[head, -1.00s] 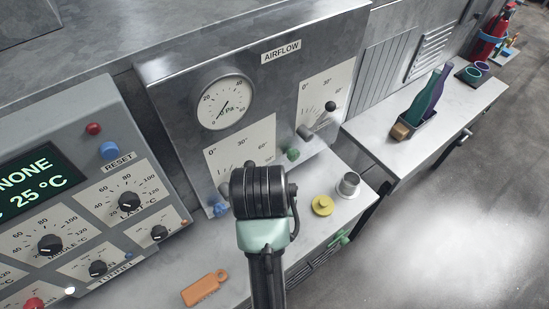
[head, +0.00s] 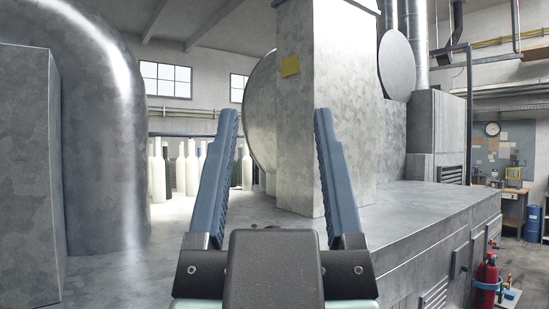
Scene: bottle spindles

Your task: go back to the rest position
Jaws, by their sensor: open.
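The black gripper body is at the bottom edge of the picture. The fingers overlap a metal column and a row of pale bottles (head: 158,178) that stand well behind them. Whether the fingers touch anything cannot be seen, but nothing is close to them.
A large grey metal drum (head: 100,130) fills the left. A square metal column (head: 325,90) with a yellow note stands at centre on a long metal housing (head: 420,210).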

